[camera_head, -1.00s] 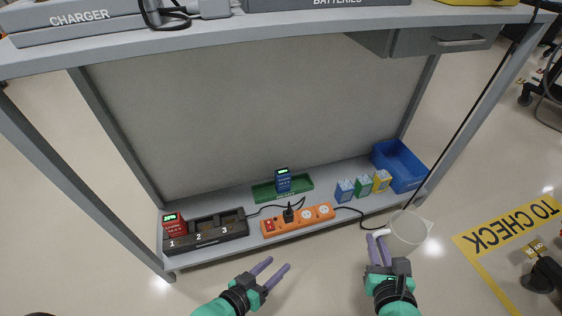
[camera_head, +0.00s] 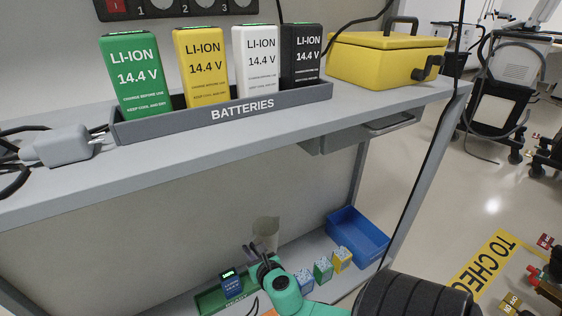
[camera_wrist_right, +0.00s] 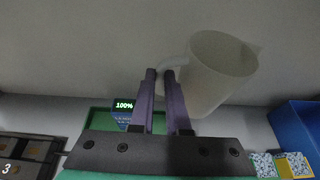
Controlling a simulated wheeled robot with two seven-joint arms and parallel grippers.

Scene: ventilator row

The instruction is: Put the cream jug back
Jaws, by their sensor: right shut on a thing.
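The cream jug (camera_head: 265,228) is a pale, translucent cup with a handle and a spout. In the head view it is in front of the back panel, below the upper shelf, and partly hidden by my right gripper (camera_head: 260,248). In the right wrist view the jug (camera_wrist_right: 220,72) is just right of the purple fingertips of my right gripper (camera_wrist_right: 161,74), which are shut on its handle (camera_wrist_right: 176,62). My left gripper is out of view.
The upper shelf (camera_head: 215,140) carries a battery holder (camera_head: 290,101) with upright batteries and a yellow case (camera_head: 385,58). Below are a green tray (camera_head: 210,300), small boxes (camera_head: 323,268) and a blue bin (camera_head: 358,238). A drawer (camera_head: 345,134) hangs under the upper shelf.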

